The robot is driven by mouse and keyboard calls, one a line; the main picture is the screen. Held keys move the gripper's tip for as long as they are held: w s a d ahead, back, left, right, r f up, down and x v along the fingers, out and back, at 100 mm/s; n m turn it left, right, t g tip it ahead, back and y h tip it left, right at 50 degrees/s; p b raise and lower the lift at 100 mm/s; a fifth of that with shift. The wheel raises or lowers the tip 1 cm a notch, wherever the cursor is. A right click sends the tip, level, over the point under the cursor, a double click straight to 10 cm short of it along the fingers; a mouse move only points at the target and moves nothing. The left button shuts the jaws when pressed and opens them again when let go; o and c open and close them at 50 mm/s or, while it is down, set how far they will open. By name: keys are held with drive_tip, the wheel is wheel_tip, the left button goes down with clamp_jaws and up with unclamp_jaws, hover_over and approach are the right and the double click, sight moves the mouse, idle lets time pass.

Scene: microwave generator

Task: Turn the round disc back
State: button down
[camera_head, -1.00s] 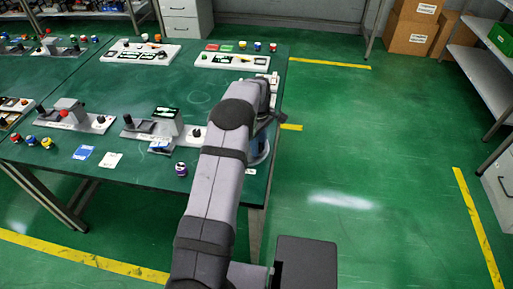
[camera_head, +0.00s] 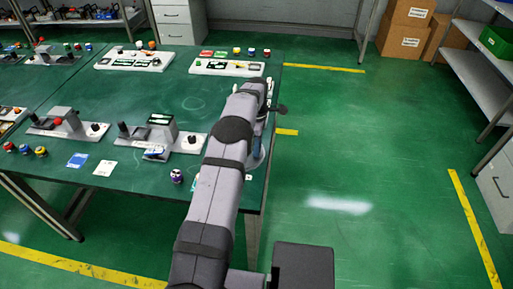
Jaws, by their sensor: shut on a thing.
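My arm (camera_head: 215,190) reaches from the bottom of the view up over the right edge of the green table (camera_head: 135,190). Its far end bends down beside the table's right edge, where a grey-blue rounded part (camera_head: 257,152) shows just right of the arm. My gripper's fingers are hidden behind the arm, so what they touch cannot be seen. I cannot make out the round disc; it may be hidden behind my arm.
A grey device (camera_head: 160,135) with a black knob stands left of my arm, and another (camera_head: 67,122) farther left. A small purple-and-white cylinder (camera_head: 176,176) and cards (camera_head: 104,167) lie near the front. Panels (camera_head: 228,66) line the back. The floor (camera_head: 370,150) to the right is clear.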

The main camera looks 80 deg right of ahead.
drive_tip(key=shift+d+r+n, duration=0.15)
drive_tip(key=shift+d+n, duration=0.15)
idle(0.5)
drive_tip(key=c, duration=1.5)
unclamp_jaws()
drive_tip(key=shift+r+b, duration=0.8)
drive_tip(key=shift+r, duration=2.8)
drive_tip(key=shift+a, duration=0.1)
